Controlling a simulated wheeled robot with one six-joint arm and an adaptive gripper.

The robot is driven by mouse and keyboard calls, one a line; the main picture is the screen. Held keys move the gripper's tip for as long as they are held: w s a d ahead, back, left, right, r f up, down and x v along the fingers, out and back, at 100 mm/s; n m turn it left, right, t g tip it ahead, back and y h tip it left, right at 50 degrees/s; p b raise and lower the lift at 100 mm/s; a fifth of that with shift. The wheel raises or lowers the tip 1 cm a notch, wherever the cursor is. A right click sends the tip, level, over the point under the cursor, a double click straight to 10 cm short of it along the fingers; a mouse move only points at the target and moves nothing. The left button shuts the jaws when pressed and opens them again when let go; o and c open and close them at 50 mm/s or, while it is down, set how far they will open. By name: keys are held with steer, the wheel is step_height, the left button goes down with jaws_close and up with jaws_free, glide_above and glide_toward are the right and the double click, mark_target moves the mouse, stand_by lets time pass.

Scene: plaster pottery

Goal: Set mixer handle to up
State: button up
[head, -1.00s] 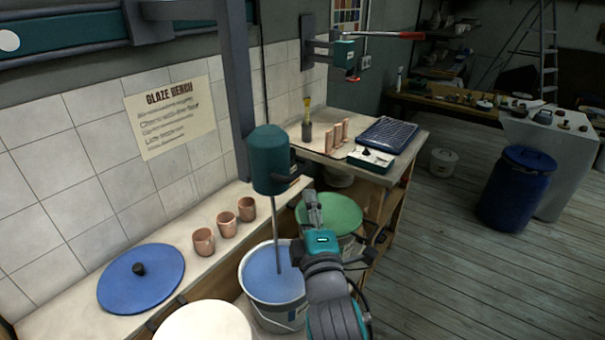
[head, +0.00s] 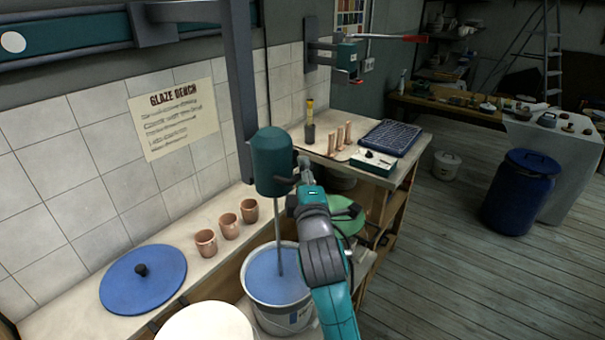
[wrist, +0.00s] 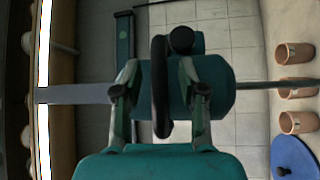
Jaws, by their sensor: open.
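The mixer (head: 271,158) is a dark teal motor body on a grey column, with its thin rod reaching down into a bucket of blue glaze (head: 277,272). In the wrist view, which is turned sideways, the mixer body (wrist: 218,88) fills the middle. Its dark curved handle (wrist: 159,90) is seen in front of it, with a round knob-like end. My gripper (wrist: 160,85) is open, one finger on each side of the handle, with visible gaps. In the head view my gripper (head: 304,172) is close to the mixer's right side and hides most of the handle.
Copper-coloured cups (head: 228,226) and a blue lid (head: 143,279) lie on the bench at left. A green-topped bucket (head: 347,215) is partly behind my arm.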

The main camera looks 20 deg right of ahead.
jaws_close()
step_height(320, 180, up, 19)
steer(key=shift+r, duration=0.2)
stand_by(0.5)
steer(key=shift+r, duration=0.1)
jaws_free()
